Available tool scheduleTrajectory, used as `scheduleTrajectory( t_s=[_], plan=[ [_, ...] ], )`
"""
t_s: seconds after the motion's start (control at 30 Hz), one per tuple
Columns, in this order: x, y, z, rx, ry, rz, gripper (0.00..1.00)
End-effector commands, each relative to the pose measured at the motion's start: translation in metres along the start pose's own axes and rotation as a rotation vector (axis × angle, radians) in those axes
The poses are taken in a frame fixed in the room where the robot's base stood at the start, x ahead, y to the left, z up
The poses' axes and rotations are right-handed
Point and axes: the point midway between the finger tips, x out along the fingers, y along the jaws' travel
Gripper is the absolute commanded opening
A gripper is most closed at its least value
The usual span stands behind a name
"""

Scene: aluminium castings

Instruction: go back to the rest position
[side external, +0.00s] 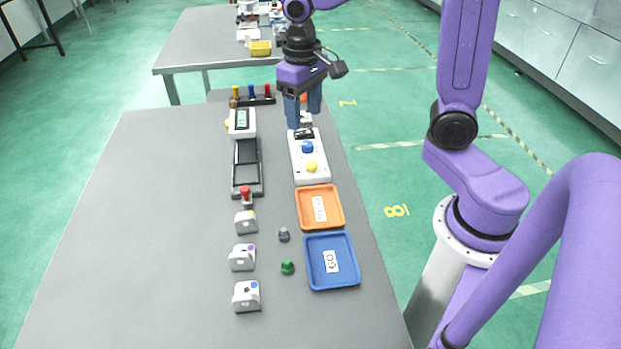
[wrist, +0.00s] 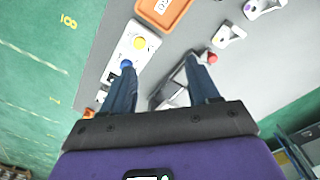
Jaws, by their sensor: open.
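My gripper (side external: 304,108) is open and empty, pointing down above the far part of the grey table. In the wrist view its two blue fingers (wrist: 158,72) stand wide apart with nothing between them. A white box with a blue and a yellow button (side external: 309,167) lies just in front of it in the side view; it also shows left of the fingers in the wrist view (wrist: 122,58). The gripper hides part of what stands behind it at the table's far right edge.
A black rail fixture (side external: 247,180) with a white display unit (side external: 242,122) stands left of the button box. Nearer are an orange tray (side external: 334,220), a blue tray (side external: 352,275), several white castings (side external: 243,257), a grey knob (side external: 284,235) and a green knob (side external: 287,267). The table's left side is clear.

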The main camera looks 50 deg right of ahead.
Motion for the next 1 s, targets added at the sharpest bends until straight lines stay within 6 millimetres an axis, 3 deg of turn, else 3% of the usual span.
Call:
scheduleTrajectory(
  t_s=[0.33, 0.7, 0.83, 1.0],
  plan=[
    [0.004, -0.034, 0.089, -0.461, 0.018, -0.020, 0.60],
    [0.014, -0.035, 0.182, -0.924, 0.037, -0.039, 0.60],
    [0.018, -0.031, 0.202, -1.031, 0.039, -0.043, 0.60],
    [0.020, -0.028, 0.213, -1.092, 0.041, -0.046, 0.60]
  ],
)
